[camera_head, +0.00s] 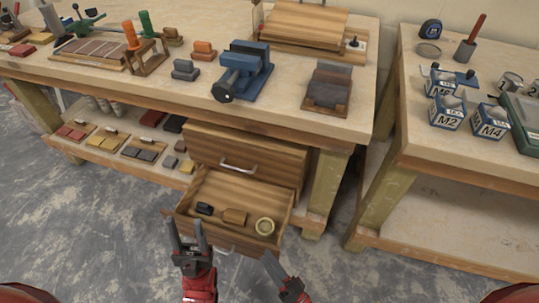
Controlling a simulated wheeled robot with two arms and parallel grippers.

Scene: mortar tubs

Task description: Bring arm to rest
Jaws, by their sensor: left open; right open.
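My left gripper (186,226) is in front of the open drawer (190,226), near its front left corner. Its two fingers point up and stand apart, with nothing between them. My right gripper (269,262) is lower and to the right, just below the drawer's front right corner. It looks empty, and its fingers are seen partly edge-on. Both arms are red and dark grey and come up from the bottom of the view. Neither gripper clearly touches the drawer.
The workbench (290,100) above carries a blue vise (243,71). A second table (430,150) stands at right. Grey floor (90,220) is clear at left.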

